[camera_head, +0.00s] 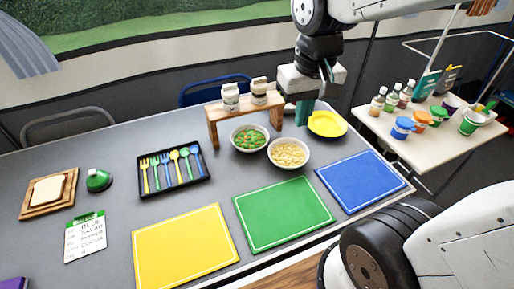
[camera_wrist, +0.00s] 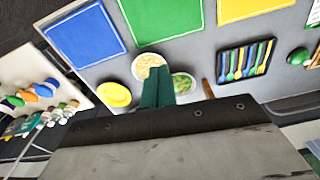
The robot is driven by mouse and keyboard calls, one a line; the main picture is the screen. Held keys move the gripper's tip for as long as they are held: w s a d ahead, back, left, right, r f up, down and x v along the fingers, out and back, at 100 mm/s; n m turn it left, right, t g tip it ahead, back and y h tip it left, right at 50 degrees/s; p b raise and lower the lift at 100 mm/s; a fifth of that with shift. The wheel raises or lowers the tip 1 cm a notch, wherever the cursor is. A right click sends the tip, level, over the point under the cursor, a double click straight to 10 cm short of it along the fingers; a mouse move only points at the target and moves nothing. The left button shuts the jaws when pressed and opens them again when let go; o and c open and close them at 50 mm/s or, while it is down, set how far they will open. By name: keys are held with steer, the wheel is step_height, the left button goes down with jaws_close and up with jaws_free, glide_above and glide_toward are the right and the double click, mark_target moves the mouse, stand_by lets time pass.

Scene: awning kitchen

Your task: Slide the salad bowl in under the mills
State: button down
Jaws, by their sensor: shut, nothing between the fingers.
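The salad bowl (camera_head: 250,139), white with green and red-orange contents, sits at the front opening of a small wooden stand (camera_head: 246,107), between its legs. How much of it lies under the board I cannot tell. My gripper (camera_head: 302,120), with teal fingers, is shut and empty, pointing down just right of the stand's right leg and apart from the salad bowl. In the wrist view the shut fingers (camera_wrist: 157,74) partly cover the view between the salad bowl (camera_wrist: 183,84) and a pasta bowl.
The pasta bowl (camera_head: 288,153) stands right in front of the salad bowl, almost touching it. A yellow plate (camera_head: 327,124) lies right of my gripper. A cutlery tray (camera_head: 175,170) is to the left. Green (camera_head: 284,213), blue (camera_head: 360,181) and yellow (camera_head: 186,248) mats lie in front.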

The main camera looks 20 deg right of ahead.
mark_target(256, 148)
steer(key=w+a+f+m, duration=0.2)
steer(key=w+f, duration=1.4)
steer(key=f, duration=0.4)
steer(key=shift+g, duration=0.4)
steer(key=f, duration=0.9)
steer(key=shift+w+a+f, duration=0.1)
steer(key=shift+w+f, duration=0.1)
steer(key=shift+f, duration=0.15)
steer(key=w, duration=0.2)
steer(key=shift+w+d+r, duration=0.15)
steer(key=shift+w+d, duration=0.1)
steer(key=shift+w, duration=0.1)
steer(key=shift+w+d, duration=0.15)
steer(key=shift+w, duration=0.4)
steer(key=shift+w+d, duration=0.25)
steer(key=shift+w, duration=0.75)
steer(key=shift+w+d, duration=0.2)
steer(key=shift+w, duration=0.75)
steer(key=shift+s, duration=0.15)
